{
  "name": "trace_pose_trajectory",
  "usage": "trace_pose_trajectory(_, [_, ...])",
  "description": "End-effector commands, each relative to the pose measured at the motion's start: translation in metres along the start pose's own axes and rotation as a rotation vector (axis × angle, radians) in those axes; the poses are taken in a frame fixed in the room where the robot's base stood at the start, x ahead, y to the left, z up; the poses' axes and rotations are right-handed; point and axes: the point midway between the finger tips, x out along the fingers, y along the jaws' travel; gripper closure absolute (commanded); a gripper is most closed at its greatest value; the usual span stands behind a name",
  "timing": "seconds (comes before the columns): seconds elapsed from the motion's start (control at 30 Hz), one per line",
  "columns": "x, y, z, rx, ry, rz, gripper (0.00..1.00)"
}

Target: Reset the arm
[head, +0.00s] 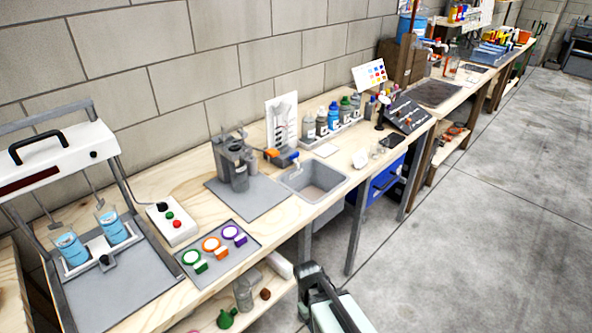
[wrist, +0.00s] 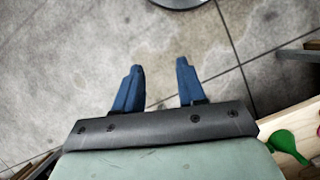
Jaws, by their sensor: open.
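My gripper (wrist: 159,82) shows in the wrist view with two blue fingers spread apart. Nothing is between them, and below them is only the grey concrete floor. In the head view, part of my arm shows at the bottom centre, in front of the workbench (head: 155,189). The fingers cannot be made out in the head view.
The bench carries a machine with two blue beakers (head: 70,248), a mat (head: 216,262) with coloured rings, a sink (head: 314,181) and several bottles (head: 333,116). A green funnel (wrist: 288,146) lies on a low wooden shelf near my gripper. The floor (head: 480,220) to the right is clear.

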Motion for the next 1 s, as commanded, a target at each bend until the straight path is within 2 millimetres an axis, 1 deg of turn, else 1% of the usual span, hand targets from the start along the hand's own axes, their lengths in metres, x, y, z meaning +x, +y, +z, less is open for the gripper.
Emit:
trace_pose_trajectory(0.03, [0.017,0.004,0.006,0.021,-0.015,-0.014,0.6])
trace_pose_trajectory(0.1, [0.036,0.007,0.013,0.048,-0.029,-0.032,0.6])
trace_pose_trajectory(0.37, [0.105,0.015,0.044,0.154,-0.083,-0.099,0.6])
trace_pose_trajectory(0.6, [0.166,0.012,0.079,0.254,-0.135,-0.163,0.6])
trace_pose_trajectory(0.8, [0.208,0.005,0.109,0.334,-0.173,-0.213,0.6])
trace_pose_trajectory(0.9, [0.224,0.0,0.121,0.364,-0.188,-0.231,0.6])
trace_pose_trajectory(1.0, [0.234,-0.003,0.129,0.384,-0.198,-0.244,0.6])
